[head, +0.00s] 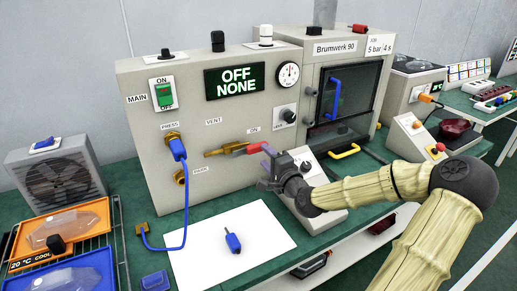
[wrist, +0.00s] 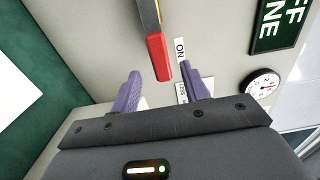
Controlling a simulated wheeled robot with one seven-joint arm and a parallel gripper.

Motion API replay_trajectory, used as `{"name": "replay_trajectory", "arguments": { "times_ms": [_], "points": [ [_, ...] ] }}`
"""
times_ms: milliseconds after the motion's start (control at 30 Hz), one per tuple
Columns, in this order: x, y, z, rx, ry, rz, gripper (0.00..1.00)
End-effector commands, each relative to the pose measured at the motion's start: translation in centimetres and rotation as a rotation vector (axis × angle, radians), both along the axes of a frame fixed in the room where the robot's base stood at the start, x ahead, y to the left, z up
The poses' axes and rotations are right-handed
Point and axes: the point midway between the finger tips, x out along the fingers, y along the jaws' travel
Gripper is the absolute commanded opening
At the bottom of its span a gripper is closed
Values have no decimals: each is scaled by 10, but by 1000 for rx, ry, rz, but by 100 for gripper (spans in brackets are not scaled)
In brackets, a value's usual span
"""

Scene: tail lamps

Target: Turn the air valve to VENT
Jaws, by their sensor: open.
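The air valve is a brass fitting (head: 215,153) on the front of the grey panel, with a red-tipped lever (head: 252,148) pointing right toward the ON label (head: 252,130). The VENT label (head: 214,121) is above the fitting. In the wrist view the lever's red end (wrist: 158,58) points down between my two purple fingers, beside the ON label (wrist: 180,50). My gripper (head: 267,167) is open at the lever's right end; in the wrist view my gripper (wrist: 163,85) has a finger on each side of the red tip, with gaps visible. Contact is not visible.
A blue hose plug (head: 177,148) sits in the PRESS port left of the valve, its hose hanging to the table. A blue connector (head: 233,243) lies on a white sheet (head: 190,270). A pressure gauge (head: 288,76) and a display reading OFF NONE (head: 234,82) are above.

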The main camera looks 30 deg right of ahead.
Motion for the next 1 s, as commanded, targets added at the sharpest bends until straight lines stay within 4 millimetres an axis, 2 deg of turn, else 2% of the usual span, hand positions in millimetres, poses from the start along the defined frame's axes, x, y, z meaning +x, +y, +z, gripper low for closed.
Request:
{"name": "replay_trajectory", "arguments": {
  "times_ms": [200,333,500,733,967,1000],
  "points": [
    [38,0,0,1,-1,-3,45],
    [54,-2,0,1,0,-6,45],
    [63,-2,0,1,1,-7,45],
    [63,-1,0,1,1,-6,45],
    [63,0,0,1,1,-5,0],
    [63,0,0,1,1,-4,0]
  ]
}}
